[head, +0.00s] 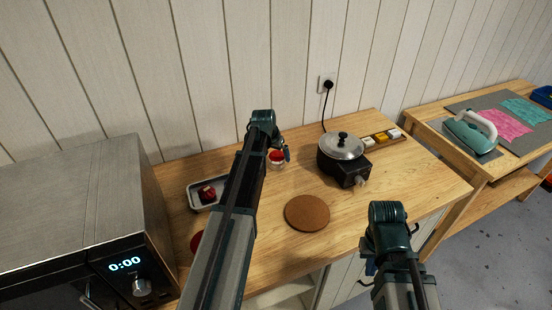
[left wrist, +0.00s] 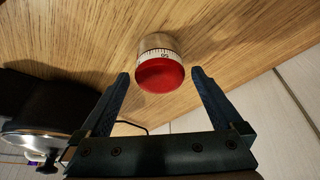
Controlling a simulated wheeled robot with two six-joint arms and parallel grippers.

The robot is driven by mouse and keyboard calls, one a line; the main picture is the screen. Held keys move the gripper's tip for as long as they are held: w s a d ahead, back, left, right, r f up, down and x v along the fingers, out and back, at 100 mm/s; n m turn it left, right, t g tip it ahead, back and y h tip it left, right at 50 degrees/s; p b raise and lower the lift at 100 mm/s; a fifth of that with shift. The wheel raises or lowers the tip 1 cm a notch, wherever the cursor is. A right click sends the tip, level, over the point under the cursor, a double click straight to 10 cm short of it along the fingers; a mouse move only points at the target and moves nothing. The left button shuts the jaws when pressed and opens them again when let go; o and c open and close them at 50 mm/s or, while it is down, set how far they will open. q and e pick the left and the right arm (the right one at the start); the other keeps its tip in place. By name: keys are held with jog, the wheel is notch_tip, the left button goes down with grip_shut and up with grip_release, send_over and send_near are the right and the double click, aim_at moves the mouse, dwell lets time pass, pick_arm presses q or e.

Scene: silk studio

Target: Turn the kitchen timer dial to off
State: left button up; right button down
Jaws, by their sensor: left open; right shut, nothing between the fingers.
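The kitchen timer (head: 277,158) stands on the wooden counter, a small round piece with a red dial on top and a pale base. It also shows in the left wrist view (left wrist: 160,74), where a white band with black scale marks rings it below the red dial; the setting is not clearly readable. My left gripper (head: 286,153) is over the timer in the head view and partly hides it. In the left wrist view its two open fingers frame the red dial with gaps on both sides. My right gripper (head: 372,270) is shut and empty, low in front of the counter.
A lidded pot (head: 341,146) on a black hot plate (head: 345,173) stands right of the timer. A cork mat (head: 307,213) lies in front. A tray (head: 197,190) with a red item is left, beside the microwave (head: 80,215). An iron (head: 470,132) is on another table.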

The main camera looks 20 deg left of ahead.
pick_arm(q)
jog(key=c, duration=1.3)
jog(key=shift+d+n+y, duration=0.1)
jog(key=shift+n+y, duration=0.2)
jog(key=shift+n, duration=0.7)
jog(key=o, duration=1.3)
jog(key=shift+r, duration=0.1)
